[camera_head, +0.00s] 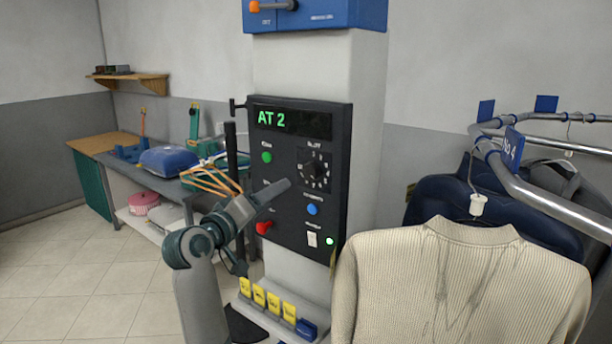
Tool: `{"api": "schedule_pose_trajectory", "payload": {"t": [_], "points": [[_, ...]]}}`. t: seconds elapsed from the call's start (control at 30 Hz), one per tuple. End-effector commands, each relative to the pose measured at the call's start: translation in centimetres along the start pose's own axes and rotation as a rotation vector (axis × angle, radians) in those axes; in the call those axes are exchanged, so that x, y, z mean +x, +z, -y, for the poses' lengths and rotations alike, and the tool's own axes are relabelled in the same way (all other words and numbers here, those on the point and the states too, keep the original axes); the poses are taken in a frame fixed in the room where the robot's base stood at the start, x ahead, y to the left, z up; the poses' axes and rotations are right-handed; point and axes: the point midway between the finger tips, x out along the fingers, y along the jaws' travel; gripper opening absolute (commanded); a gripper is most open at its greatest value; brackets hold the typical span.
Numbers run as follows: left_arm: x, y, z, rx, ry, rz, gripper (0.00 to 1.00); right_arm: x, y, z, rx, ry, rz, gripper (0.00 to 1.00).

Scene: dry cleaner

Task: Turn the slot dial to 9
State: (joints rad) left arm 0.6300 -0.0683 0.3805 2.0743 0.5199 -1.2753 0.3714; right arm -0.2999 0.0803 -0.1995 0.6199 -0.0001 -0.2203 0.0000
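The black slot dial (315,171) sits on the right half of the dark control panel (290,230), under a small label. Pale marks ring its knob; they are too small to read surely. The panel's display (290,121) reads "AT 2" in green. My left gripper (283,187) is in front of the panel, left of and slightly below the dial, its tip pointing up and right. It appears apart from the dial. I see it edge-on, so its finger gap does not show. My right gripper is not in view.
The panel also has a green button (266,157), a blue button (312,209), a red knob (264,227) and a white switch (312,239) beside a lit green lamp. Yellow tags (273,301) stand below. A cream sweater (460,285) hangs at right from a metal rail (545,195).

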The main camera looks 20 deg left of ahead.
Motion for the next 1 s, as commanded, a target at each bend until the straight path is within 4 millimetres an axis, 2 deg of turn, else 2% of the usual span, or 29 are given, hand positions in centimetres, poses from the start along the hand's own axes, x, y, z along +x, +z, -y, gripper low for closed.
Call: {"api": "schedule_pose_trajectory", "payload": {"t": [0.7, 1.0], "points": [[11.4, -0.1, -0.3, -0.003, 0.0, 0.003, 0.58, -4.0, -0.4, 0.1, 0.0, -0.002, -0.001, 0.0], [15.1, 0.0, -0.1, -0.002, -0.001, 0.002, 0.58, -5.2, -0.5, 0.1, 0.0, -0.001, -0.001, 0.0]]}}
